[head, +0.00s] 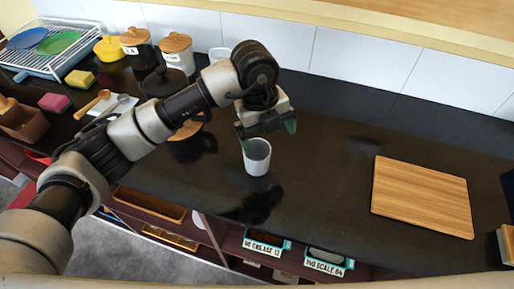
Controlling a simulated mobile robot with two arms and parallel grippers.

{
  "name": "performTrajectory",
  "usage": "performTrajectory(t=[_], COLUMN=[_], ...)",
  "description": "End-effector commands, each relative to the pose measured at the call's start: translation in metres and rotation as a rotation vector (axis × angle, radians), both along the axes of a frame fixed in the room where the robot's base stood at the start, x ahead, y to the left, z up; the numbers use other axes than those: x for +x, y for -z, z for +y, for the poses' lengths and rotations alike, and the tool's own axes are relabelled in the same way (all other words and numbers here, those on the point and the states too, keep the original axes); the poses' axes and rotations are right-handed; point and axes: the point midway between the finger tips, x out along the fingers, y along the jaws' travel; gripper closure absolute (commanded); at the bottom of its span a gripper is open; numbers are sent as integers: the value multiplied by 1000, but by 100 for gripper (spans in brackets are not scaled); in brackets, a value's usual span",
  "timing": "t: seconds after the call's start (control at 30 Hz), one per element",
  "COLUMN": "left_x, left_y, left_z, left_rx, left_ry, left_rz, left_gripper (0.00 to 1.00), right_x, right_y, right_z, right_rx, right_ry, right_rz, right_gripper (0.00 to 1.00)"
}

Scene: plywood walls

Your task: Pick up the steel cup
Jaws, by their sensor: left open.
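A pale grey, steel-looking cup (257,158) stands upright on the dark countertop, near the middle of the head view. Its open mouth faces up and looks empty. My left gripper (268,134) is open just above and behind the cup, fingers pointing down. One green-tipped finger is close to the cup's rim on the left, the other is to the right of the cup. I cannot tell whether the left finger touches the rim. My right gripper is not in view.
A wooden cutting board (422,196) lies on the right. Canisters (177,53), a dish rack (45,48) and sponges (79,79) stand at the back left. The counter (320,160) between cup and board is clear.

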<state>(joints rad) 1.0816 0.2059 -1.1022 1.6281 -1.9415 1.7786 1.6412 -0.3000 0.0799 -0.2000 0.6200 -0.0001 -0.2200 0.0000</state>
Motion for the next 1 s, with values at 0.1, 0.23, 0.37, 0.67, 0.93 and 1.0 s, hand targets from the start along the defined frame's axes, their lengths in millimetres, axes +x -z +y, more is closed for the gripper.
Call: performTrajectory(t=[0.1,0.23,0.37,0.67,0.93,1.0], left_x=[13,16,15,14,9,9], left_y=[-5,2,23,52,90,97], left_z=[20,26,26,25,22,22], left_rx=[135,177,176,173,171,171], left_ry=[-62,-84,-84,-81,-81,-80], left_rz=[-45,-54,-52,-53,-51,-53], left_gripper=[0,0,0,0,0,0], right_x=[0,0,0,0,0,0], right_y=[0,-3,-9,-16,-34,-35], right_z=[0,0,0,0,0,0], right_rx=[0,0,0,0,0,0], right_ry=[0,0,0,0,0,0], right_rz=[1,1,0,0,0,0], right_gripper=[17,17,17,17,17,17])
